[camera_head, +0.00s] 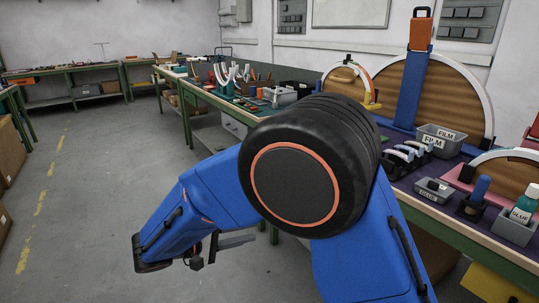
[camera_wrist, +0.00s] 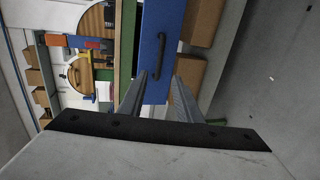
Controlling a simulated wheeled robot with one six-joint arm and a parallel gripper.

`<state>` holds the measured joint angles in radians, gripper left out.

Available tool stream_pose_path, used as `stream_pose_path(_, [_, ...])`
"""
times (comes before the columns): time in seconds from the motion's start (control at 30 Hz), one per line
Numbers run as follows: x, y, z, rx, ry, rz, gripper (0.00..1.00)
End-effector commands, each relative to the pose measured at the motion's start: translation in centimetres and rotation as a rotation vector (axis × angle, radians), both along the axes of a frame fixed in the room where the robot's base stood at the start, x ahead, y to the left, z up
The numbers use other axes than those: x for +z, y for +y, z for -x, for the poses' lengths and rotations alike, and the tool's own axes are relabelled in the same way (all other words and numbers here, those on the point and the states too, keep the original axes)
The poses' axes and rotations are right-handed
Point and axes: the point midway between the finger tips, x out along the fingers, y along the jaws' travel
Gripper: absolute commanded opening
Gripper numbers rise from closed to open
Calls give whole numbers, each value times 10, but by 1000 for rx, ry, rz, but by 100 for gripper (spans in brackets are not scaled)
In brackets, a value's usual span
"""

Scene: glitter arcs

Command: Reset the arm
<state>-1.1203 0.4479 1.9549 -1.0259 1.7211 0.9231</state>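My arm, blue with a large black joint cap ringed in orange, fills the middle of the head view and is folded at that joint. My gripper (camera_head: 236,242) shows partly below the blue forearm, over the floor and left of the workbench. In the wrist view my gripper (camera_wrist: 159,78) has its two grey fingers apart, with nothing seen between them. A blue link of my own arm lies beyond the fingers there.
The right-hand workbench (camera_head: 459,224) carries wooden arcs (camera_head: 445,95), a grey FILM bin (camera_head: 441,140), a GLUE bottle (camera_head: 524,203) and small tools. Cardboard boxes (camera_head: 10,150) stand at the left edge. The grey floor (camera_head: 95,200) between is clear.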

Motion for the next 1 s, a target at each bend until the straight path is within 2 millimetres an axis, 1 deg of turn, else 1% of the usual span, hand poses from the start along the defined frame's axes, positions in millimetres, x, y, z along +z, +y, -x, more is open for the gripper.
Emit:
stream_pose_path(0.17, [17, -60, -8, -90, 88, -77, 31])
stream_pose_path(0.2, [21, -76, -9, -112, 113, -101, 31])
stream_pose_path(0.27, [26, -99, -9, -144, 148, -139, 31])
stream_pose_path(0.3, [28, -114, -8, -164, 172, -163, 31])
stream_pose_path(0.37, [32, -136, -6, -192, 203, -204, 31])
stream_pose_path(0.4, [35, -150, -3, -211, 224, -230, 31])
stream_pose_path(0.47, [38, -170, 1, -235, 252, -273, 31])
stream_pose_path(0.5, [40, -183, 4, -251, 270, -301, 31])
stream_pose_path(0.7, [47, -242, 26, -315, 341, -455, 31])
stream_pose_path(0.9, [52, -290, 55, -355, 381, -618, 31])
stream_pose_path(1.0, [53, -309, 70, -366, 389, -702, 31])
